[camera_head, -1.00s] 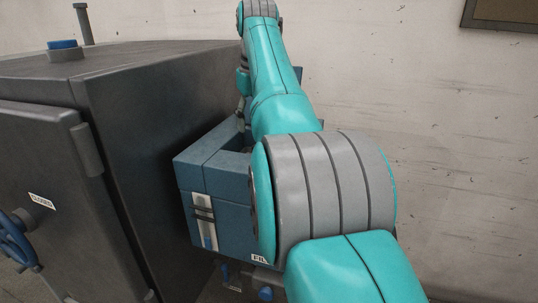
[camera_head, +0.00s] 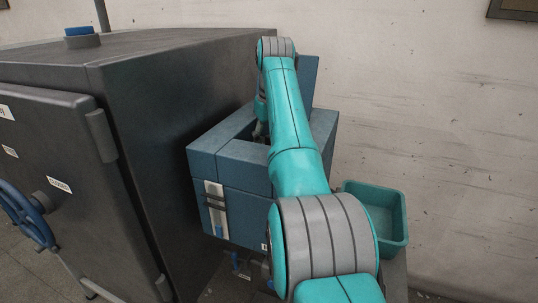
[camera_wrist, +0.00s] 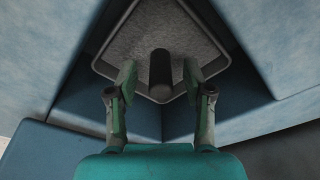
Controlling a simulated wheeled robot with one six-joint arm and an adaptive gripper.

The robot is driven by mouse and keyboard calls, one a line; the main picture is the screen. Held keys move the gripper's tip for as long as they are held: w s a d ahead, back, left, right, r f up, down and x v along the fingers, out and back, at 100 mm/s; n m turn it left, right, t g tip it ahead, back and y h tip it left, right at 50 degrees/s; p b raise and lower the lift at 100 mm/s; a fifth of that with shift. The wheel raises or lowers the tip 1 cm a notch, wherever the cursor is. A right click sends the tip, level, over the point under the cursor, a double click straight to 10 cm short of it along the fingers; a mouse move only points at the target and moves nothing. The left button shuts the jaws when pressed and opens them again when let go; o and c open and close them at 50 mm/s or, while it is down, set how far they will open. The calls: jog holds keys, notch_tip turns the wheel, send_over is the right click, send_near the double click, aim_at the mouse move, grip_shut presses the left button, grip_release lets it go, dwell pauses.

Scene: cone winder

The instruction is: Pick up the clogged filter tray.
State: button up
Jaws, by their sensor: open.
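The filter tray (camera_wrist: 187,45) shows in the wrist view as a square, dark-rimmed tray with a grey, fuzzy surface. It sits down inside the opening of a blue box (camera_head: 232,168). In the head view my gripper (camera_head: 261,131) is at the box opening, mostly hidden by my arm and the box walls; the tray is hidden there.
A big dark grey cabinet (camera_head: 180,110) with a blue handwheel (camera_head: 25,215) stands close on the box's left. A green empty bin (camera_head: 385,206) stands to the right of the box. The wall is behind. Blue box walls closely surround my gripper.

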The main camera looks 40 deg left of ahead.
jog(key=shift+a+f, duration=0.15)
jog(key=shift+f, duration=0.55)
grip_shut()
